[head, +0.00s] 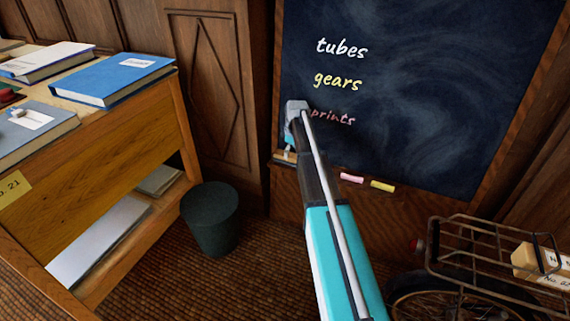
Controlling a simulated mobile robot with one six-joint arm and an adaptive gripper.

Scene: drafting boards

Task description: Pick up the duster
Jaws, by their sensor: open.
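A blackboard (420,90) with chalk words stands against the panelled wall. At the left end of its ledge sits a small pale block (289,156), probably the duster, partly hidden by my gripper. My gripper (289,141) is at the end of my teal and grey arm, in front of the board's lower left corner. It points down, just above the pale block. It is open, with nothing seen held in it. The view is too small to tell whether the fingers touch the block or stand around it.
A pink chalk (351,178) and a yellow chalk (382,186) lie on the ledge to the right. A dark bin (211,220) stands on the floor. A wooden desk (120,150) with books is at left. A bicycle rack (480,255) is at lower right.

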